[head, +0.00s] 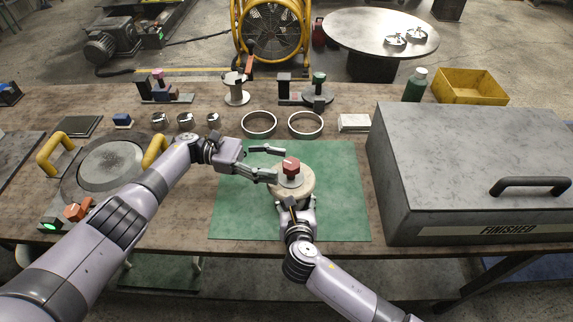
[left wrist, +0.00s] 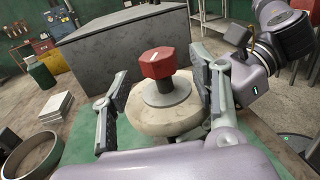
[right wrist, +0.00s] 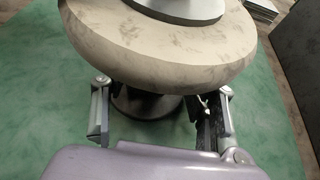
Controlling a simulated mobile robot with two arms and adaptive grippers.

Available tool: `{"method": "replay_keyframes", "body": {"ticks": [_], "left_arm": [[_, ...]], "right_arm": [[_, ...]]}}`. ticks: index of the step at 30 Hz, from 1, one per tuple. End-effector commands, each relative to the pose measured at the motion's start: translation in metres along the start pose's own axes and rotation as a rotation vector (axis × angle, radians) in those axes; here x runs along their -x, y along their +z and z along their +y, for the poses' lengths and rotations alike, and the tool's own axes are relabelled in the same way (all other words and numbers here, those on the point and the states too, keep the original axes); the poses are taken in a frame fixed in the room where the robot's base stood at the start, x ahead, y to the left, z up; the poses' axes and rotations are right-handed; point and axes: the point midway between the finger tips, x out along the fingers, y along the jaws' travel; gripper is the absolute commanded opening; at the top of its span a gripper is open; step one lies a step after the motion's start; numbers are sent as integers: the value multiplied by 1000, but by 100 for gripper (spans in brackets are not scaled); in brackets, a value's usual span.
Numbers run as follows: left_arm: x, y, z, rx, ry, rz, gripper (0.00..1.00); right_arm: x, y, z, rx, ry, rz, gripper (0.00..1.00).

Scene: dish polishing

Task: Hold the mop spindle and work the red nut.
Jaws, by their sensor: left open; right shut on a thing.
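The red nut (head: 291,166) sits on a grey washer on top of the pale round mop (head: 305,186). It also shows close up in the left wrist view (left wrist: 158,63). My left gripper (head: 278,165) is open, its fingers pointing toward the nut from the left and standing apart on either side in the left wrist view. My right gripper (right wrist: 158,100) is shut on the dark spindle (right wrist: 145,104) below the mop, coming from the front. The mop hides part of that grip from above.
The green mat (head: 340,215) lies under the mop. A large grey box marked FINISHED (head: 470,150) stands at the right. Two metal rings (head: 258,133) lie behind the mat. A round plate fixture with yellow handles (head: 110,165) is at the left.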

Motion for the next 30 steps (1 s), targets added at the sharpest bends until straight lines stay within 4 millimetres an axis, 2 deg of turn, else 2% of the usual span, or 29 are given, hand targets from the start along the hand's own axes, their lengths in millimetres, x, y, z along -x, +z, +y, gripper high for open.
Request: {"method": "replay_keyframes", "body": {"ticks": [3, 7, 20, 25, 30], "left_arm": [[17, 0, 1, 0, 3, 1, 55], [26, 0, 0, 0, 1, 0, 55], [30, 1, 1, 11, 2, 5, 55], [36, 9, 11, 132, 31, 56, 55], [46, 25, 27, 393, 109, 130, 55]], "right_arm": [[0, -1, 0, -1, 0, 2, 29], [0, -1, 0, -1, 1, 2, 29], [0, -1, 0, -2, 1, 3, 29], [0, -1, 0, -2, 0, 3, 29], [0, -1, 0, -1, 0, 3, 29]]}}
